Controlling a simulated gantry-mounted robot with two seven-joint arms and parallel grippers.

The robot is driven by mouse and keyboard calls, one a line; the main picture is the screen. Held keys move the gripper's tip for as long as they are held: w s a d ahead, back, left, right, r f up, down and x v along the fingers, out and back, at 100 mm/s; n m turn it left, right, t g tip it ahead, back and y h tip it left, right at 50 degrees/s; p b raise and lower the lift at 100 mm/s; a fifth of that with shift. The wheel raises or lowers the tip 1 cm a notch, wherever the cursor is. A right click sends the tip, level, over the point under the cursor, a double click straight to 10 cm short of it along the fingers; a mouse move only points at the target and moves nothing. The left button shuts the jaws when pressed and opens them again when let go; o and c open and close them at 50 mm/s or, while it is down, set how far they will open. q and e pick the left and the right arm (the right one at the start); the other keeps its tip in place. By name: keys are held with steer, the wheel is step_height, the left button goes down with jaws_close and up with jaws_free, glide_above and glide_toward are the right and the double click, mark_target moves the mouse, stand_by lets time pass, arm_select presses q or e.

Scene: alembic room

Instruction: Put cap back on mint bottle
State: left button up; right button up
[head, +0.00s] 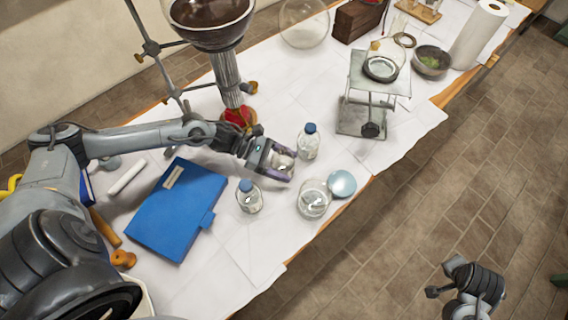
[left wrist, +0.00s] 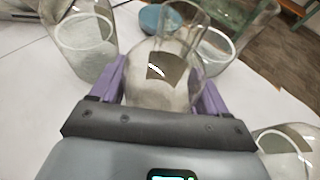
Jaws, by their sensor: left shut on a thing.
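My left gripper (head: 281,166), with purple fingers, is shut on a clear glass bottle (left wrist: 160,75) standing between its fingers. No cap shows on this bottle's neck. Two clear bottles with blue caps stand beside the gripper, one behind it (head: 308,143) and one in front (head: 249,197). The disc also shows in the left wrist view (left wrist: 155,18). No label is readable, so I cannot tell which is the mint bottle. My right gripper does not show.
A blue folder (head: 178,208) lies left on the white-papered table. A metal stand with a dish (head: 368,115) and a bowl with green contents (head: 432,61) are at the back right. A funnel apparatus (head: 212,22) rises behind. The table edge runs close to the jar.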

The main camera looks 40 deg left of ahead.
mark_target(284, 150)
arm_select(q)
steer(key=shift+r, duration=0.15)
